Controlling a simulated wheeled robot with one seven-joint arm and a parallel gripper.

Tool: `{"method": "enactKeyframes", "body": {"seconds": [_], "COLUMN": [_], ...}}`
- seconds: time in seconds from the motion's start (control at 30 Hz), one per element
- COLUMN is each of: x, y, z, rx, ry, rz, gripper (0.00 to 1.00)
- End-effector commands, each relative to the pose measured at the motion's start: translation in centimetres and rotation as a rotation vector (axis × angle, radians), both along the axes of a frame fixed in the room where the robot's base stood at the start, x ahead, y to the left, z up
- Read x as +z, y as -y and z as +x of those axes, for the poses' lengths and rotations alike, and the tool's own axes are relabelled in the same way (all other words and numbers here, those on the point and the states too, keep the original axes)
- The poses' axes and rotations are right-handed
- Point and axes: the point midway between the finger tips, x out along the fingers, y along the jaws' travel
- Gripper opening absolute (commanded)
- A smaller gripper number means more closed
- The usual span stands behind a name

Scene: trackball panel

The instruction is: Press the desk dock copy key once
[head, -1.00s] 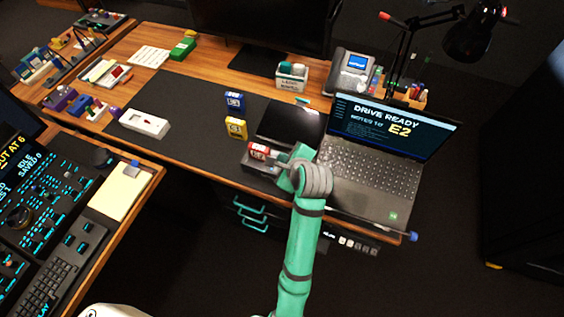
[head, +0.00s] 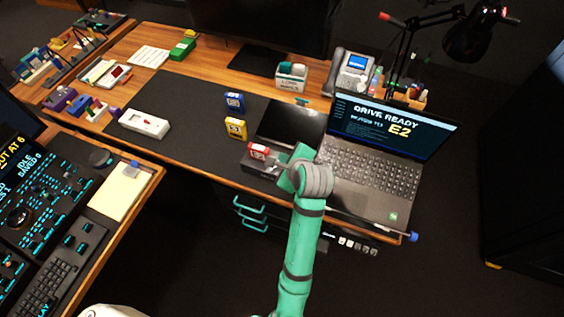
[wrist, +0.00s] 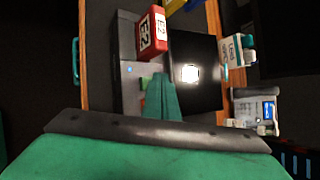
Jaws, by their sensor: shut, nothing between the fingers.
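The desk dock (head: 257,168) is a dark grey box at the desk's front edge, left of the laptop. A red drive marked E2 (head: 258,151) stands in it, and it also shows in the wrist view (wrist: 151,33). In the wrist view the dock (wrist: 128,92) has a small blue light. A small green patch (wrist: 143,84), perhaps the copy key, shows beside my fingertips and is partly hidden by them. My gripper (wrist: 160,80) is shut and empty, with its tips over or at the dock beside the drive. I cannot tell whether they touch it.
The laptop (head: 375,165) stands right of my gripper; its screen reads DRIVE READY and E2. A black flat pad (head: 292,124) lies behind the dock. Blue (head: 234,101) and yellow (head: 236,128) drives stand to the left. The dark mat (head: 190,110) has free room.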

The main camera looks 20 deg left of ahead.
Motion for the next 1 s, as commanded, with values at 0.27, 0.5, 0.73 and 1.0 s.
{"method": "enactKeyframes", "body": {"seconds": [0.27,0.5,0.73,1.0], "x": [-0.04,-0.74,-0.85,-0.89], "y": [0.08,0.29,0.07,0.02], "z": [0.02,0.00,-0.03,-0.04], "rx": [-0.002,-0.003,0.002,0.002], "ry": [0.000,-0.002,0.000,0.000], "rz": [0.000,0.000,0.000,0.000], "gripper": [0.00,0.00,0.00,0.00]}}
